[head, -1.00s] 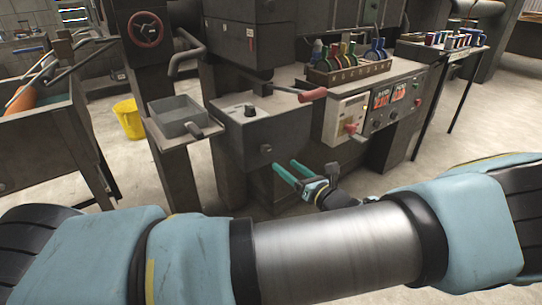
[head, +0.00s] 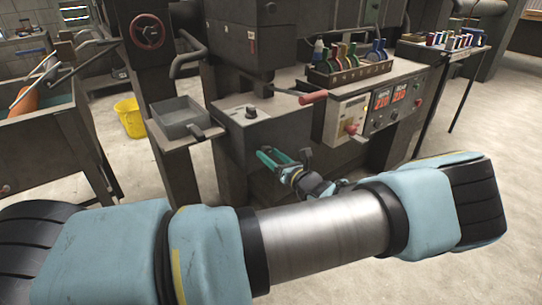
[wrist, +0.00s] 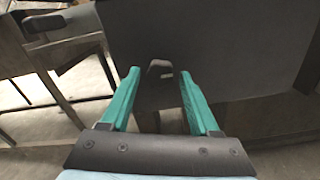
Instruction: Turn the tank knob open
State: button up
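A small dark knob (wrist: 160,69) sticks out from the front face of a grey machine box (head: 283,132). In the wrist view the knob is between the two teal fingertips and a little beyond them. No contact shows. My gripper (head: 265,154) is open, with a wide gap between its fingers, in front of the box's lower front face. The gripper also shows in the wrist view (wrist: 160,75). In the head view the gripper's fingers cover the front knob. Another dark knob (head: 251,112) with a pale dial sits on the box's top.
A red-handled lever (head: 313,97) juts out above the box. A grey tray (head: 180,117) stands to its left. A control panel (head: 392,100) is at right. A liquid-filled tank (head: 40,115) and yellow bucket (head: 131,117) are at left.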

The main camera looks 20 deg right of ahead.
grip_shut()
jog(key=shift+n, duration=0.3)
dwell(0.3)
